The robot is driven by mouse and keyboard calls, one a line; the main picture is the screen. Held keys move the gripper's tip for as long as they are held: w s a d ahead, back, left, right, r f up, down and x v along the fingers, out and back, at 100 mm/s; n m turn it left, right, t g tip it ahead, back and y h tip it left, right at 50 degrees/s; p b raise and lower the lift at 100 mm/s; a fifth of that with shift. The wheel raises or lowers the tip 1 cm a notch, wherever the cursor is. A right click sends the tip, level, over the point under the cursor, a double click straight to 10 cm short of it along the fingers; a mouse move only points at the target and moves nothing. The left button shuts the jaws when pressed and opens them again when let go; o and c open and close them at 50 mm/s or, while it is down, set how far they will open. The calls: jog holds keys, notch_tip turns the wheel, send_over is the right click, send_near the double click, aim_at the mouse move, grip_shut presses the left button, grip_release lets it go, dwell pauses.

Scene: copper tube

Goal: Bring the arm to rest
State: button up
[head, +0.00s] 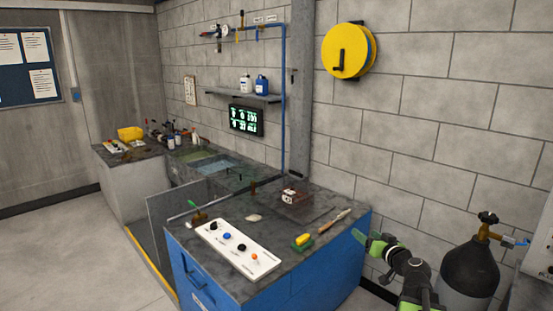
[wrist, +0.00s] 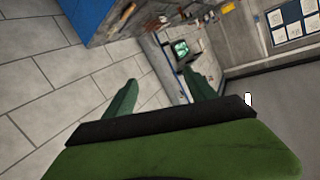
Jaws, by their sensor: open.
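My arm shows at the lower right of the head view, beside the right end of the blue bench (head: 335,272). My gripper (head: 368,240) is raised, with its green fingers pointing left toward the bench edge. In the wrist view my gripper (wrist: 160,88) has its two green fingers spread apart with nothing between them. The picture there is strongly tilted, with the wall and the bench beyond the fingers. No copper tube can be made out clearly in either view.
A dark gas cylinder (head: 468,270) stands close to the right of my arm. A yellow hose reel (head: 348,50) hangs on the wall. Open floor lies at the left.

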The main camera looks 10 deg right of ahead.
jog(key=w+a+f+n+g+y+p, duration=0.1)
jog(key=a+f+n+g+y, duration=0.1)
jog(key=a, duration=1)
jog(key=w+a+f+n+g+y+p, duration=0.1)
jog(key=w+a+f+n+g+y, duration=0.15)
jog(key=a, duration=0.85)
jog(key=s+a+f+n+g, duration=0.1)
jog(key=s+a+f+g, duration=0.2)
jog(key=a, duration=0.4)
jog(key=s+a+f+n+g, duration=0.2)
jog(key=s+a, duration=0.2)
jog(key=a, duration=0.4)
jog(key=s+d+f+m+g+h, duration=0.2)
jog(key=s+d+f+g, duration=0.1)
jog(key=s, duration=0.3)
jog(key=s+d+f+m+g+h+p, duration=0.1)
jog(key=s+d+f+m+g+h, duration=0.2)
jog(key=s+d, duration=0.2)
jog(key=shift+s, duration=0.35)
jog(key=shift+c, duration=0.4)
